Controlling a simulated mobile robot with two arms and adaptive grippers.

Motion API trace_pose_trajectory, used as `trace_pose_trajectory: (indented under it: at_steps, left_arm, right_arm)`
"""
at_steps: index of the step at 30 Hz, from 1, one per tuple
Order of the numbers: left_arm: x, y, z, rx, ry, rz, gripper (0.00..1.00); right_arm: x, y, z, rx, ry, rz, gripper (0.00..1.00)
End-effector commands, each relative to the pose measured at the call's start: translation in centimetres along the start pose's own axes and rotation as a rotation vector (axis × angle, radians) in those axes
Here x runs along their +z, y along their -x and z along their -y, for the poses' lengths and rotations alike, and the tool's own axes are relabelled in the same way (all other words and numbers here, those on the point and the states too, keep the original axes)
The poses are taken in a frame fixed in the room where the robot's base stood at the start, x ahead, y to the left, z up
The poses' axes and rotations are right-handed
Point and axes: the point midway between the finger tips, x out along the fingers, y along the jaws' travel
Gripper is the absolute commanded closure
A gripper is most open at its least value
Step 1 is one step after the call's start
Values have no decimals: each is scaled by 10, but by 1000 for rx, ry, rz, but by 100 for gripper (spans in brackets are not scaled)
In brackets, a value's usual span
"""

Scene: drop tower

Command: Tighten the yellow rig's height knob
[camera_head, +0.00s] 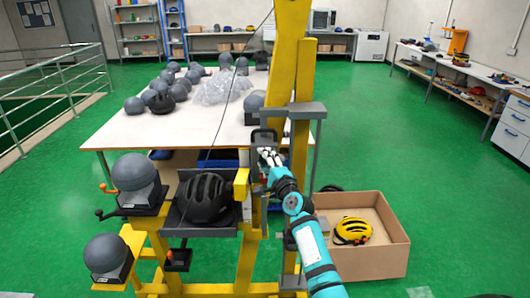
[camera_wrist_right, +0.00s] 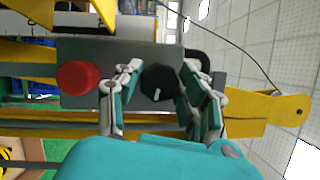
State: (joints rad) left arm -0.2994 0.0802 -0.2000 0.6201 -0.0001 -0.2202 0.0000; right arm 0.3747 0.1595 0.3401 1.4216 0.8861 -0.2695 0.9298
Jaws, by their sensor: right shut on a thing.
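The yellow rig (camera_head: 292,45) stands upright in the middle of the head view. In the right wrist view a black round knob (camera_wrist_right: 158,83) with a white mark sits on the rig's grey plate (camera_wrist_right: 112,58). My right gripper (camera_head: 268,158) reaches the rig's upright from the lower right. In the right wrist view the fingers of my right gripper (camera_wrist_right: 160,92) are on both sides of the black knob, shut on it. The knob cannot be made out in the head view behind my gripper. My left gripper is not in view.
A red button (camera_wrist_right: 77,78) is beside the knob. A black helmet (camera_head: 206,198) sits on the rig, with grey headforms (camera_head: 133,173) at its left. A cardboard box (camera_head: 380,257) with a yellow helmet (camera_head: 352,231) stands right. A white table (camera_head: 125,130) is behind.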

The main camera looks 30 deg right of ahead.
Motion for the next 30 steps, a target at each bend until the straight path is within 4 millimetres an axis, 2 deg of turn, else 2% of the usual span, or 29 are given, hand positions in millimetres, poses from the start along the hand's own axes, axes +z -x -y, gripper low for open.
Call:
trace_pose_trajectory:
  at_steps: [1, 9, 29, 30]
  left_arm:
    - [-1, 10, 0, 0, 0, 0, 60]
    - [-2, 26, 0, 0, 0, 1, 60]
    - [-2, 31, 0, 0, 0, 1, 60]
    - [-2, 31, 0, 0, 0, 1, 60]
  right_arm:
    - [1, -1, 7, 9, 33, -1, 93]
    - [1, -1, 5, 60, 156, 0, 93]
    - [0, -1, 3, 80, 209, -1, 93]
    - [0, -1, 3, 80, 209, -1, 58]
